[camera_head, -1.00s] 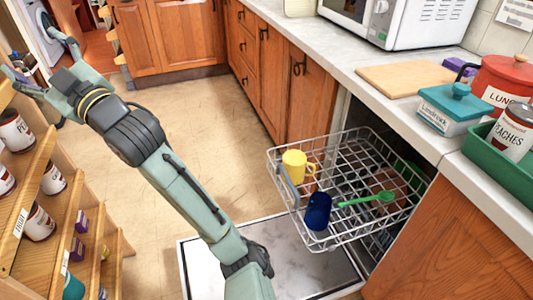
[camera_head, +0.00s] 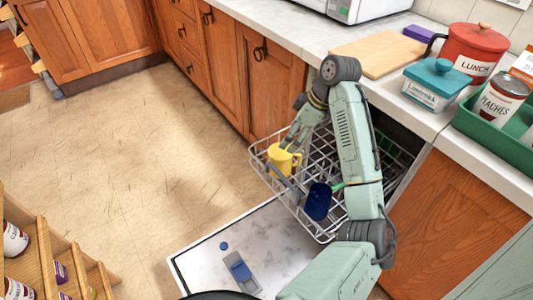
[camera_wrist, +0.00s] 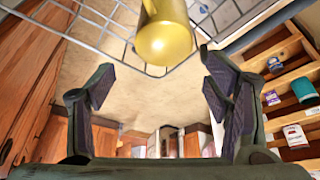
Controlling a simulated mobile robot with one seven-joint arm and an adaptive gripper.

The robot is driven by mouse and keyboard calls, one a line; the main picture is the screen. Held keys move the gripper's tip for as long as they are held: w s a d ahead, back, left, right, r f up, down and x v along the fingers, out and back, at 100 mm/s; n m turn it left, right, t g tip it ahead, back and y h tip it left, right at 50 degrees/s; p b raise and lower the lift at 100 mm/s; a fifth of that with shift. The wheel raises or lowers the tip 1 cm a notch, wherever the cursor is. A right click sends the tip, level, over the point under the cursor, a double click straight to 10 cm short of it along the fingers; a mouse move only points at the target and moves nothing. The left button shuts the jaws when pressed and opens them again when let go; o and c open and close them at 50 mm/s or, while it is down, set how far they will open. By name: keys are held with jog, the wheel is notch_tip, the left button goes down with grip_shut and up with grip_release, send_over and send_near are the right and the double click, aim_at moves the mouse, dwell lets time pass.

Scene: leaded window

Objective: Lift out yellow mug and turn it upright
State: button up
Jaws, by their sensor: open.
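A blue mug (camera_head: 318,201) lies in the rack near my forearm, with a green utensil (camera_head: 337,187) mostly hidden behind the arm. The open dishwasher door (camera_head: 205,255) is below. A counter with a red canister (camera_head: 473,52) and a teal-lidded box (camera_head: 436,84) borders the right.

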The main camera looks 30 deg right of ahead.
aim_at(285, 151)
jog(key=p+x, duration=0.1)
jog(key=x, duration=0.2)
jog(key=s+p+x, duration=0.1)
jog(key=x, duration=0.3)
jog(key=p+x, duration=0.1)
jog(key=x, duration=0.2)
jog(key=shift+s+d+f, duration=0.15)
jog(key=shift+d+f, duration=0.1)
jog(key=shift+f, duration=0.35)
jog(key=shift+r, duration=0.1)
jog(key=c, duration=1.1)
